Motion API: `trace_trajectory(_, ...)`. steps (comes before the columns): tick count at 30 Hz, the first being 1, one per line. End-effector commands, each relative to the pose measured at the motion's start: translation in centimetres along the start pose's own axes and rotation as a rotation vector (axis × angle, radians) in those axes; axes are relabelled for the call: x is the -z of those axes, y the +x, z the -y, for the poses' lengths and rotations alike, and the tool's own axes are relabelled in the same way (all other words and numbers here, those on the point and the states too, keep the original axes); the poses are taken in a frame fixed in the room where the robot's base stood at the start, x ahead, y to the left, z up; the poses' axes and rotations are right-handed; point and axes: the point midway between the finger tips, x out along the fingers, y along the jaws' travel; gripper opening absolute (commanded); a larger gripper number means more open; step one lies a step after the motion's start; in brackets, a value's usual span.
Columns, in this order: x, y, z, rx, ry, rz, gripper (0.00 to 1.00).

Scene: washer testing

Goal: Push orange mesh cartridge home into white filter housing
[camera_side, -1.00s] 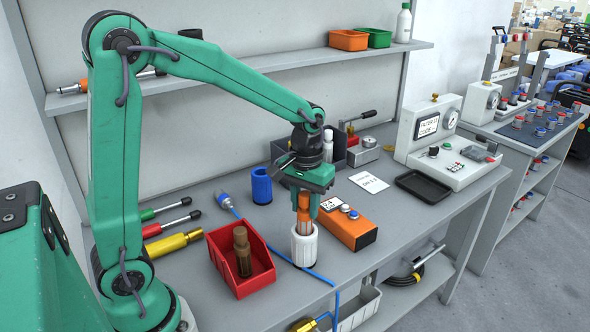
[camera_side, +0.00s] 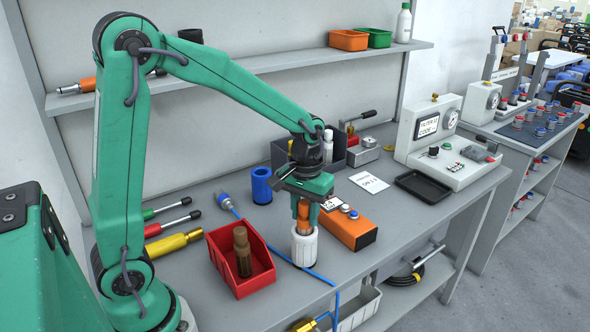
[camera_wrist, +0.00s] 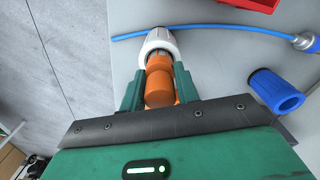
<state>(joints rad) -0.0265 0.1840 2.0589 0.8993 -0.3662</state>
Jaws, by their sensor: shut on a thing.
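The white filter housing (camera_side: 304,247) stands upright on the bench near its front edge. The orange mesh cartridge (camera_side: 304,216) is upright above it, its lower end inside the housing's mouth and its upper part sticking out. My gripper (camera_side: 304,203) is shut on the cartridge's upper part, directly over the housing. In the wrist view the cartridge (camera_wrist: 160,85) lies between the two green fingers, with the white housing rim (camera_wrist: 158,42) just beyond. The cartridge's lower end is hidden inside the housing.
A red bin (camera_side: 240,262) with a brown cylinder stands to the left. An orange box (camera_side: 348,228) with buttons is close on the right. A blue sleeve (camera_side: 261,186) stands behind, and a blue hose (camera_side: 318,274) runs past the housing's base.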

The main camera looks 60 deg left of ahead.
Motion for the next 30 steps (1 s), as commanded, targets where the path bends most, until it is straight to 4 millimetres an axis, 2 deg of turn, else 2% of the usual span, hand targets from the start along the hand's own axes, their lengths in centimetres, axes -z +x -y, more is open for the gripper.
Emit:
trace_trajectory(13, 0.0, 0.1, 0.0, 0.000, 0.000, 0.000, 0.07)
trace_trajectory(30, 0.0, 1.4, 0.0, 0.000, 0.000, 0.000, 0.07)
